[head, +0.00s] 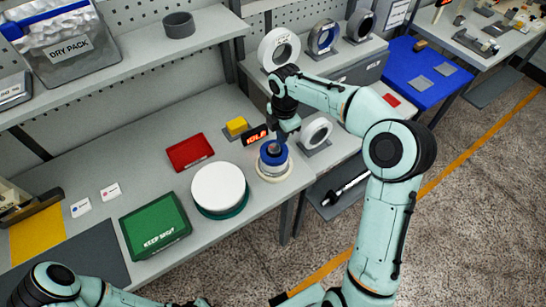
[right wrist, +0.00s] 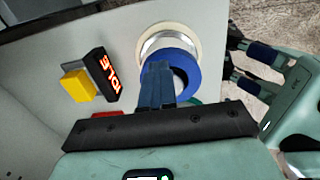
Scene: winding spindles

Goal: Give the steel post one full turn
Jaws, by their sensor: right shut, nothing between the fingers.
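The steel post (head: 273,149) stands upright near the front edge of the bench. A blue ring (right wrist: 190,67) sits around it, above a silver drum and a cream ring at the base; the spindle also shows in the head view. My right gripper (head: 279,137) points down just above the post. In the right wrist view its blue fingers (right wrist: 157,88) are shut together, empty, and overlap the blue ring and part of the post. I cannot tell whether they touch. My left arm enters at the bottom left of the head view; its gripper is not clear.
A display reading IDLE (head: 255,134) and a yellow block (head: 236,126) stand behind the spindle. A white disc (head: 218,188), red tray (head: 189,152) and green box (head: 155,230) are to its left. A white-ringed spindle (head: 317,132) is close on the right.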

